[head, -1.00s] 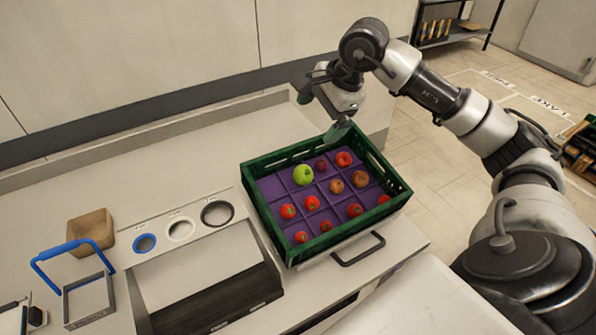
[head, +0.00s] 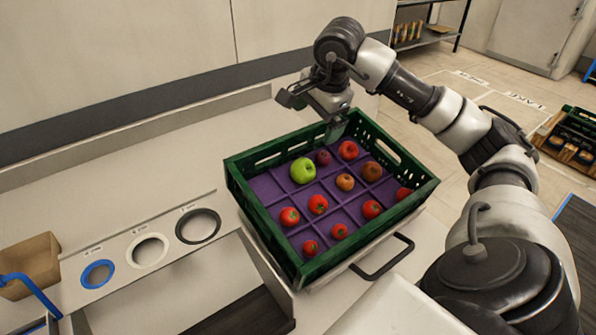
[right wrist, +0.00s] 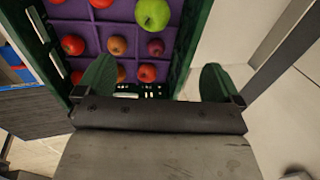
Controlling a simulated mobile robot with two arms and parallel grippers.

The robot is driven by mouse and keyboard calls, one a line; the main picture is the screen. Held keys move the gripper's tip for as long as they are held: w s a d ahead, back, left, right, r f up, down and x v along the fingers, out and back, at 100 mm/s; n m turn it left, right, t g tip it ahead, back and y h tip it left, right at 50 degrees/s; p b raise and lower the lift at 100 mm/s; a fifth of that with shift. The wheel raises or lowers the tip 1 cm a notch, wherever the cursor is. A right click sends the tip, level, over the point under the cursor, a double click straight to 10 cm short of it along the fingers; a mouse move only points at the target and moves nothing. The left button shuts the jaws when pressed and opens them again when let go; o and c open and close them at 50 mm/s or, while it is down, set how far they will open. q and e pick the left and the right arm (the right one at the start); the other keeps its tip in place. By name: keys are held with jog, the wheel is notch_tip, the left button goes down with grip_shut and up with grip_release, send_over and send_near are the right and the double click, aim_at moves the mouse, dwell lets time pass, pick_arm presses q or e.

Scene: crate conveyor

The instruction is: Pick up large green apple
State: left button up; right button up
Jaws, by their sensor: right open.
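The large green apple (head: 303,170) lies in a purple-lined compartment of the green crate (head: 243,208), near its back left. It also shows at the top of the right wrist view (right wrist: 152,14). My right gripper (head: 312,112) is above the back rim of the crate, behind the apple and apart from it. In the right wrist view its two green fingers (right wrist: 156,80) are spread wide with nothing between them; the apple is beyond them. My left gripper is not in view.
The crate also holds several red and brownish fruits, with a small dark red one (head: 323,157) right beside the apple. A panel with round holes (head: 150,250) is left of the crate. A brown block-like container (head: 30,262) stands far left. The counter behind the crate is clear.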

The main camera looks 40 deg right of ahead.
jog(key=b, duration=0.3)
send_near(305, 165)
jog(key=x, duration=0.5)
jog(key=shift+w+d+f, duration=0.1)
jog(key=shift+d+f, duration=0.1)
jog(key=shift+f, duration=0.15)
jog(key=p+x, duration=0.2)
jog(key=x, duration=0.2)
jog(key=shift+w+a+f, duration=0.1)
jog(key=shift+a+f, duration=0.1)
jog(key=shift+f, duration=0.2)
jog(key=shift+w+f, duration=0.15)
jog(key=shift+f, duration=0.25)
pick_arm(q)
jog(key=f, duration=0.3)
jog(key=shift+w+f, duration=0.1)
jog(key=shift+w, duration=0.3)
pick_arm(e)
jog(key=c, duration=1)
jog(key=shift+r, duration=0.1)
jog(key=shift+r, duration=0.1)
